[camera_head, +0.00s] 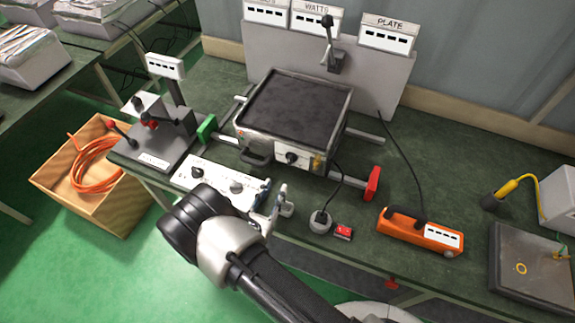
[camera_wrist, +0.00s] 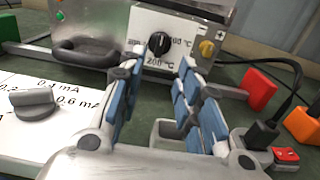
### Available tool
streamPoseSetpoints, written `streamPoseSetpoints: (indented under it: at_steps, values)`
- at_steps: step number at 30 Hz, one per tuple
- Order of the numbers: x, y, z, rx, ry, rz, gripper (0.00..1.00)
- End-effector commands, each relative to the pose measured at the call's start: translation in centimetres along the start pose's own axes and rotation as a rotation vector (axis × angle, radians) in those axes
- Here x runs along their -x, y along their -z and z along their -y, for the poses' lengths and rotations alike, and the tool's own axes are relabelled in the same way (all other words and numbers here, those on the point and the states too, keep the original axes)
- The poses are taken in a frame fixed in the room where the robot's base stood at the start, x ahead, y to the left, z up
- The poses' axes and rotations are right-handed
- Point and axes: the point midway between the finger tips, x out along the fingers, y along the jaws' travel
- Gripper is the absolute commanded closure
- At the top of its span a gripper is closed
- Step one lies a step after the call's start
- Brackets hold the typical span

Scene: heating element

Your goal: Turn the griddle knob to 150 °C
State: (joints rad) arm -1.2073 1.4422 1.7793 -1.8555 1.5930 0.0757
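The griddle (camera_head: 295,110) is a steel box with a dark flat plate, standing on the green bench. Its black knob (camera_head: 291,157) sits on a white front panel. In the wrist view the knob (camera_wrist: 160,44) is beyond the fingertips, with a 200 °C label below it and a partly hidden label at its right. The knob's exact setting is too small to read. My gripper (camera_head: 276,193) is in front of and below the panel, apart from the knob. In the wrist view my gripper (camera_wrist: 158,75) is open, with blue pads apart and nothing between them.
A white mA dial panel (camera_head: 205,182) lies close by my gripper's left. A socket with a plug (camera_head: 320,221) and an orange power strip (camera_head: 420,232) are to the right.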

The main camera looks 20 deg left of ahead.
Motion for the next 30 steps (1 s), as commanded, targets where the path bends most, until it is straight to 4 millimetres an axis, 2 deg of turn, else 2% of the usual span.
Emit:
streamPoseSetpoints:
  at_steps: [1, 6, 12, 15, 20, 28, 30]
  values:
    - [-1.3, 0.0, 0.1, -0.003, 0.006, 0.001, 0.68]
    - [-5.0, 0.0, 0.2, -0.004, 0.006, 0.002, 0.68]
    - [-8.6, 0.0, 0.1, -0.003, 0.004, 0.001, 0.68]
    - [-9.7, 0.0, 0.0, -0.003, 0.002, 0.001, 0.68]
    - [-10.5, -0.1, 0.0, -0.001, 0.0, 0.001, 0.68]
    - [-10.6, -0.1, 0.0, -0.001, 0.0, 0.0, 0.68]
    - [-10.6, -0.1, 0.0, -0.001, 0.0, 0.0, 0.73]
